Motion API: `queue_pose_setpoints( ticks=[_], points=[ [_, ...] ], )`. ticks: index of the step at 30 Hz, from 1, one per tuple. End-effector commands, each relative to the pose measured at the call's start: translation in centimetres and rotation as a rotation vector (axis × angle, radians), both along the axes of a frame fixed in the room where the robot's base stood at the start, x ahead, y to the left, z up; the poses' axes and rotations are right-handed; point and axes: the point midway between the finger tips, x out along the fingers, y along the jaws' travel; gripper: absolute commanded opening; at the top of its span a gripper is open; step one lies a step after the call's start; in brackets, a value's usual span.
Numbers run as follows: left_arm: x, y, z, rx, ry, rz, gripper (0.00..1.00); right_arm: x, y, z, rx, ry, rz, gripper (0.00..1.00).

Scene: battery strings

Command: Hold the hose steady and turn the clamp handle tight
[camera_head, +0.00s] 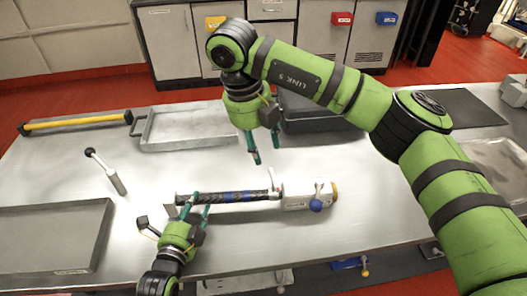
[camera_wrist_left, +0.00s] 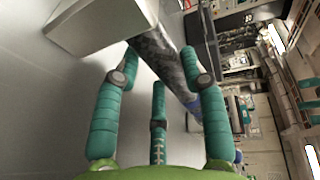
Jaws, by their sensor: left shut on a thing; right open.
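A dark braided hose (camera_head: 232,196) with blue bands lies across the middle of the table. Its right end meets a white clamp block (camera_head: 296,196) with an orange end. A handle with a blue ball knob (camera_head: 316,205) sits on the block's front. My left gripper (camera_head: 196,204) is shut on the hose near its left end. In the left wrist view the hose (camera_wrist_left: 165,58) runs between the fingers (camera_wrist_left: 160,82), beside a pale block (camera_wrist_left: 95,22). My right gripper (camera_head: 264,145) is open and empty, pointing down above the table behind the hose, apart from the clamp.
A lever with a black ball (camera_head: 91,152) stands at the left. Grey trays lie at front left (camera_head: 85,204) and back (camera_head: 190,147). A dark bin (camera_head: 315,123) is behind my right arm. A yellow bar (camera_head: 75,122) lies back left.

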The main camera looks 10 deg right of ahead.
Motion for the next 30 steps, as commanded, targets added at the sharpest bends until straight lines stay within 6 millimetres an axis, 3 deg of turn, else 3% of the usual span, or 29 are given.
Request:
queue_pose_setpoints(
  ticks=[7,8,9,22,30],
  points=[
    [0.0,0.0,-0.1,-0.007,0.003,0.002,0.0,0.0,0.0,0.1,0.0,0.0,0.0,0.48],
    [0.0,0.0,-0.1,-0.007,0.003,0.002,0.54,0.0,0.0,0.1,0.0,0.0,0.0,0.48],
    [0.0,0.0,-0.1,-0.006,0.003,0.002,0.7,0.0,0.0,0.1,0.0,0.0,0.0,0.48],
    [-0.5,0.2,0.0,-0.001,0.001,0.001,0.7,0.0,0.0,0.0,0.0,0.0,0.0,0.48],
    [-5.2,1.6,0.6,0.001,0.005,0.0,0.7,0.0,0.0,0.0,0.0,0.0,0.0,0.48]
  ],
)
